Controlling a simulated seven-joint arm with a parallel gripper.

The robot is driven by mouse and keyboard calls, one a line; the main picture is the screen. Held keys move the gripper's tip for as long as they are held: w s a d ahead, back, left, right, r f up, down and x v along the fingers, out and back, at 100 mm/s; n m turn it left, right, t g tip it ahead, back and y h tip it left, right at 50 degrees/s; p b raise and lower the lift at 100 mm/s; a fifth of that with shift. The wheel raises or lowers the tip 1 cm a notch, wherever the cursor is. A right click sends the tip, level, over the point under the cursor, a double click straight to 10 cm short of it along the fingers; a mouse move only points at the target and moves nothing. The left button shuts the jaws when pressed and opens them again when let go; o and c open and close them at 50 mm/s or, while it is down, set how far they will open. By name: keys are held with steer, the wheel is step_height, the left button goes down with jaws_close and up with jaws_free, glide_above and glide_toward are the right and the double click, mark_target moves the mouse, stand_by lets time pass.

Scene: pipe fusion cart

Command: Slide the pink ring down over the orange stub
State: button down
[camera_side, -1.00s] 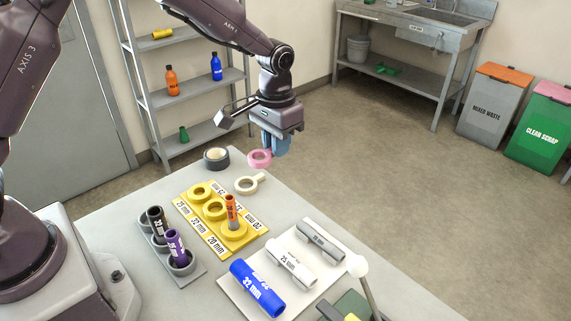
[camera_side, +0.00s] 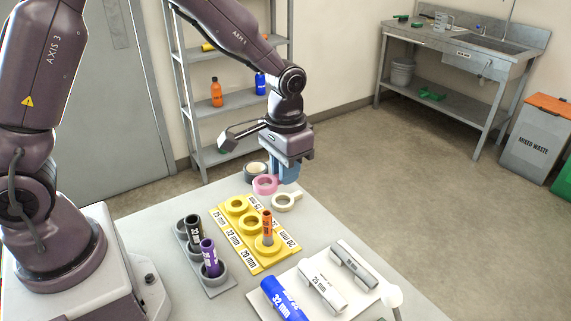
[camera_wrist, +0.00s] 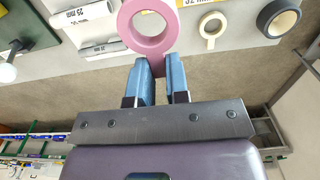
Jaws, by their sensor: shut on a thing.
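The pink ring (camera_side: 265,185) is held by its tab between the blue fingers of my gripper (camera_side: 287,174). In the wrist view the ring (camera_wrist: 124,28) lies beyond the fingertips (camera_wrist: 162,62), its hole open and empty. In the side view it appears raised above the table, behind the yellow board. The orange stub (camera_side: 267,216) stands upright in the front yellow socket (camera_side: 264,251), near the 20 mm label. The ring is apart from the stub, up and behind it in the side view. I cannot make out the stub in the wrist view.
A cream ring (camera_side: 278,207) and a dark ring (camera_side: 250,172) lie near the yellow board (camera_side: 225,225). A grey rack (camera_side: 212,290) with black and purple tubes stands left. A white board (camera_side: 350,298) with blue, white and grey pipes lies at front right.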

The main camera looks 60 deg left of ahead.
steer(key=shift+f, duration=2.4)
steer(key=shift+f, duration=1.7)
steer(key=c, duration=1)
jaws_free()
steer(key=shift+c, duration=0.2)
